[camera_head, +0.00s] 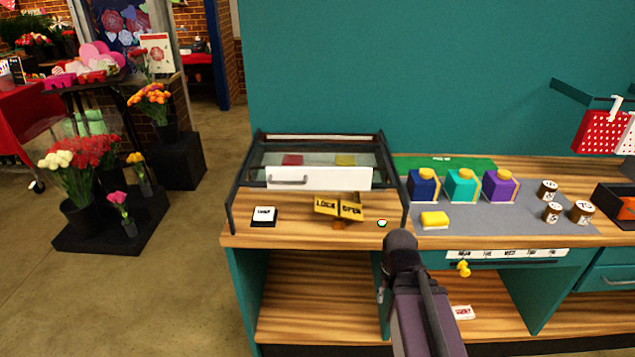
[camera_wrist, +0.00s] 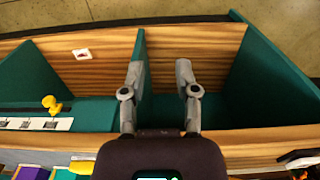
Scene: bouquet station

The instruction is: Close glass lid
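The glass lid (camera_head: 275,158) is at the back left of the counter in the head view, within a dark frame (camera_head: 233,197). Its white front bar (camera_head: 340,179) carries a grey handle (camera_head: 288,181). Red and yellow patches show at the glass. The front part of the framed area is uncovered.
A white card (camera_head: 264,214) and a small green-white disc (camera_head: 382,223) lie near the counter's front edge. Coloured boxes (camera_head: 462,186) and several jars (camera_head: 548,190) stand on a grey mat to the right. A yellow knob (camera_head: 463,268) is below them.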

